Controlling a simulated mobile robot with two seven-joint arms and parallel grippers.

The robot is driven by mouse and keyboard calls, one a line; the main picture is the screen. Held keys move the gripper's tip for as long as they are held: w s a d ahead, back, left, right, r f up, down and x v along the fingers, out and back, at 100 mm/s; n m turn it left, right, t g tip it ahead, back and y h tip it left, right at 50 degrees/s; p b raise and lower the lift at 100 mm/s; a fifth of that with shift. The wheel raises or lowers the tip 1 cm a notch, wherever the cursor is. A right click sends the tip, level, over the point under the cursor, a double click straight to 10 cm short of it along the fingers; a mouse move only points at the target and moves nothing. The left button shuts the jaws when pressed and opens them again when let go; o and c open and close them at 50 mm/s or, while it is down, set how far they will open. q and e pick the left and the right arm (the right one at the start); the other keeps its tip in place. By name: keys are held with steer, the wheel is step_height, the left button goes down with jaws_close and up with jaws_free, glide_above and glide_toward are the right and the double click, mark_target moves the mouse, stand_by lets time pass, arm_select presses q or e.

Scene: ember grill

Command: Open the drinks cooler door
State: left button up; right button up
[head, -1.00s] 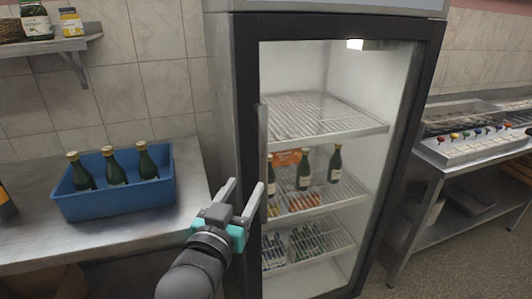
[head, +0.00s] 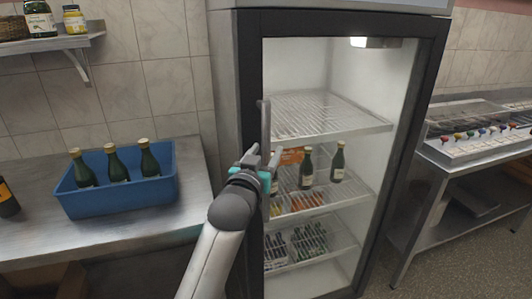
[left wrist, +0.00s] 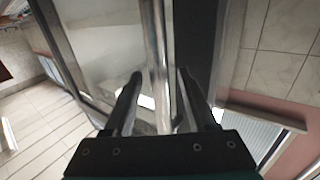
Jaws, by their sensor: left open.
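The drinks cooler (head: 330,22) stands upright in the middle of the head view. Its glass door with a dark frame (head: 415,110) looks closed. A vertical metal bar handle (head: 264,118) runs along the door's left side. My left gripper (head: 264,152) is at the handle, its open fingers around the bar's height. In the left wrist view the handle (left wrist: 157,35) runs between the two open fingers of the gripper (left wrist: 160,75), with gaps visible beside it. The handle's lower part is hidden behind my gripper in the head view. My right gripper is not in view.
A blue crate (head: 118,200) with green bottles stands on the steel counter (head: 150,228) at left. A wall shelf (head: 50,43) holds jars above it. A grill table (head: 470,150) stands at right. Floor shows between cooler and table.

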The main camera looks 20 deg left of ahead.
arm_select(q)
steer(key=shift+w, duration=0.3)
jaws_close()
stand_by(0.4)
stand_by(1.0)
